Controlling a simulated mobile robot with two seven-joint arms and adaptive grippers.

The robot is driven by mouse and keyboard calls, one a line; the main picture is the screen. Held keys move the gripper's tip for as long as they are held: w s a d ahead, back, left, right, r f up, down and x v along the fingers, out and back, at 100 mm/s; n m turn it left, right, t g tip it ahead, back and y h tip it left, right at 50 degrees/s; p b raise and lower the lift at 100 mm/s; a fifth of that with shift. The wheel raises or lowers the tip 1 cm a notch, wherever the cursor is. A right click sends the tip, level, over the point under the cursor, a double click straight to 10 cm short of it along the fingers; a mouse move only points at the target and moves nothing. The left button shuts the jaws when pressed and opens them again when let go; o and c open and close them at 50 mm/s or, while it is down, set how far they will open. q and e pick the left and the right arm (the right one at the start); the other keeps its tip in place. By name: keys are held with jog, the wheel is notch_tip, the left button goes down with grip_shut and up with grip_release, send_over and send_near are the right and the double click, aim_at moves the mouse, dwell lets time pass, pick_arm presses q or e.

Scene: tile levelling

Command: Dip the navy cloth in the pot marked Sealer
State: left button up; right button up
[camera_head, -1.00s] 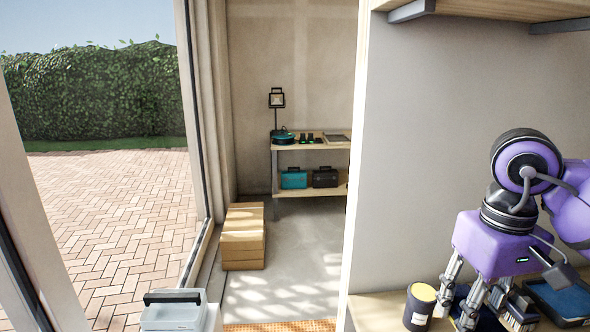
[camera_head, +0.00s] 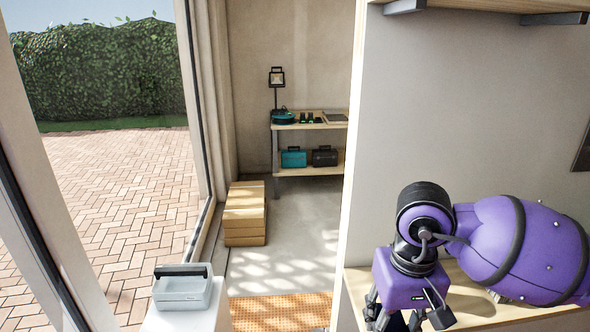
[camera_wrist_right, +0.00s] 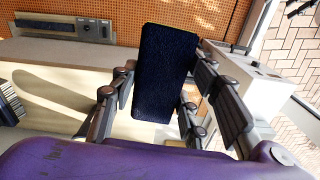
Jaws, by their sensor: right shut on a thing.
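The navy cloth (camera_wrist_right: 165,75) is a dark, flat, oblong piece in the right wrist view. It sits between the fingers of my right gripper (camera_wrist_right: 163,95), which is shut on it. In the head view my right gripper (camera_head: 393,318) is at the bottom edge, at the left end of the wooden bench (camera_head: 465,297), and its fingertips are cut off. The cloth cannot be made out there. No pot marked Sealer shows in either current view. My left gripper is not in view.
A clear-bodied case with a dark handle (camera_head: 182,288) stands on a white stand at lower left. An orange perforated mat (camera_head: 275,312) lies on the floor left of the bench. Stacked boxes (camera_head: 245,213) and a shelf unit (camera_head: 305,125) stand farther back. The wall borders the bench.

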aim_at(394, 328)
notch_tip(394, 328, up, 6)
jog(key=shift+f+p, duration=0.25)
jog(key=shift+p, duration=0.25)
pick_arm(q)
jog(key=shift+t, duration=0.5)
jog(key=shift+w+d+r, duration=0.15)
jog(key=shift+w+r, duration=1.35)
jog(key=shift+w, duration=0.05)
pick_arm(e)
jog(key=shift+r, duration=0.7)
